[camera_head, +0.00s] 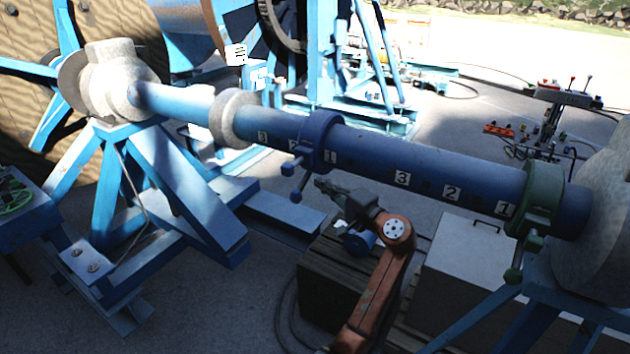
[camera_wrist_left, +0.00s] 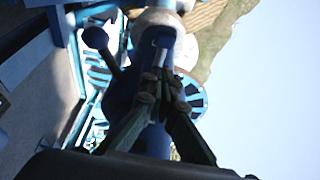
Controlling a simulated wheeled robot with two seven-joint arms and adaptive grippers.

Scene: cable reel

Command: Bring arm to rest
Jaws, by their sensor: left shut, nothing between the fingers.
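My left arm (camera_head: 375,290), orange, rises from the lower middle of the head view. Its left gripper (camera_head: 319,183) is shut and empty, just below the long blue shaft (camera_head: 430,178) and beside the blue clamp collar (camera_head: 319,140) with its knobbed handle. I cannot tell whether the fingertips touch anything. In the left wrist view the fingers of the left gripper (camera_wrist_left: 167,78) come together in front of the shaft (camera_wrist_left: 122,92). A round blue knob (camera_wrist_left: 95,38) on a rod shows at the upper left there. My right gripper does not show.
A green clamp collar (camera_head: 544,195) sits at the shaft's right end. Blue trestles (camera_head: 175,165) stand at the left. A wooden reel (camera_head: 25,110) is at the far left. A dark crate (camera_head: 335,275) and a grey box (camera_head: 470,265) stand below the shaft.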

